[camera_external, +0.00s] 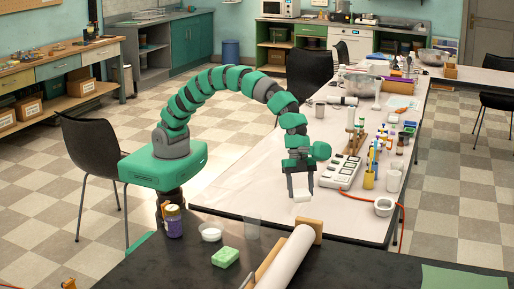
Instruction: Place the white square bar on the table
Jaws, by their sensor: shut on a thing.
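My gripper (301,188) points down at the near left part of the long white table (265,175). It is shut on a small white square bar (302,196), which shows at its fingertips. I cannot tell from this view whether the bar touches the table top or hangs a little above it.
A white mold tray (340,171), a yellow cup with tools (369,179) and a white bowl (384,207) stand right of the gripper. On the dark near counter are a green bar (226,257), a white paper roll (286,262) and a jar (173,221). The table left of the gripper is clear.

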